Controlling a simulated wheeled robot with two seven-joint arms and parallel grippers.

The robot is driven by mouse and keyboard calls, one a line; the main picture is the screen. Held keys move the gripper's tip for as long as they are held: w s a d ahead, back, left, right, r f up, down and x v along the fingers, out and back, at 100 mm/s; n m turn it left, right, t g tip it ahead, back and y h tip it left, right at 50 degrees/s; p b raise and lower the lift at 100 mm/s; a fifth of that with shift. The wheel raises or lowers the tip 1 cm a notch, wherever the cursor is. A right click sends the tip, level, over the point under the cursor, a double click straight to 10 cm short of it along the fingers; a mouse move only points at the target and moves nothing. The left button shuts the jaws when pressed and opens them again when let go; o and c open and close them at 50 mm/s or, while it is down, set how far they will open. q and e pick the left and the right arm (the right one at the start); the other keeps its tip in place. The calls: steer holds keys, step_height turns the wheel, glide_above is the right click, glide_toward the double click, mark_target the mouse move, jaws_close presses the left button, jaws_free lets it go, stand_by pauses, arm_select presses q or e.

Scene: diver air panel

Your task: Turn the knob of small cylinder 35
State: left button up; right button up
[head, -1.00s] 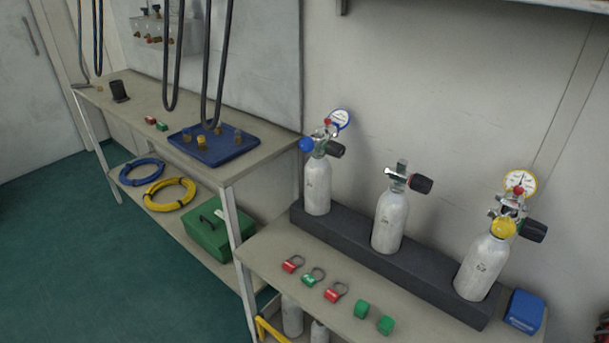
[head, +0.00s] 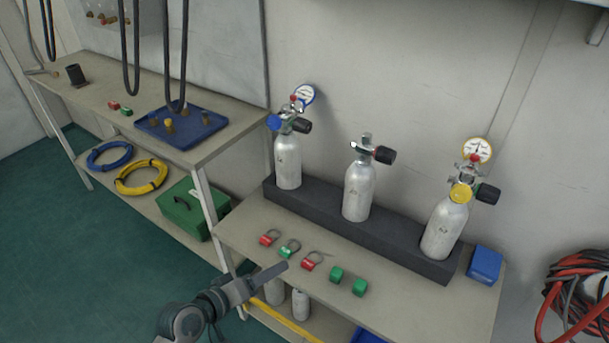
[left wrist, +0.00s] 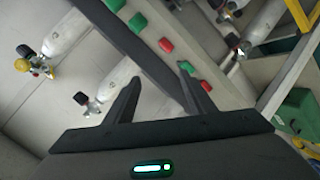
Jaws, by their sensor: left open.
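Three small white cylinders stand in a dark rack (head: 400,240) on the right bench. The left cylinder (head: 288,165) has a blue regulator and gauge, the middle one (head: 357,192) has a bare valve, and the right one (head: 442,232) has a yellow regulator and gauge. Each has a black knob at its valve: left (head: 302,127), middle (head: 385,156), right (head: 488,194). Their numbers are too small to read, so I cannot tell which is 35. My left gripper (head: 268,279) is in front of the bench, apart from the cylinders. In the left wrist view it is open and empty (left wrist: 160,78). My right gripper is out of view.
Red and green tags (head: 289,248) and green blocks (head: 360,287) lie along the bench front. A blue box (head: 485,264) stands at its right end. Other cylinders (head: 300,304) and a yellow bar (head: 285,323) are below. Hoses (head: 580,290) hang at right.

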arm_select(q)
steer(key=w+d+r+n+t+h, duration=0.2)
steer(key=w+r+n, duration=0.1)
steer(key=w+r, duration=0.5)
steer(key=n+t, duration=0.4)
steer(key=n, duration=0.2)
glide_toward(302, 131)
steer(key=shift+h, duration=0.4)
steer(key=v, duration=0.5)
steer(key=shift+s+a+f, duration=0.15)
steer(key=shift+a+f, duration=0.1)
steer(key=shift+f, duration=0.2)
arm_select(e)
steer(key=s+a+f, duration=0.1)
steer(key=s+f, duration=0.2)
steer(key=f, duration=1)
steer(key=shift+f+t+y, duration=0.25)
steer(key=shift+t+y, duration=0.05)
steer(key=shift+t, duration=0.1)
arm_select(q)
steer(key=shift+d, duration=0.1)
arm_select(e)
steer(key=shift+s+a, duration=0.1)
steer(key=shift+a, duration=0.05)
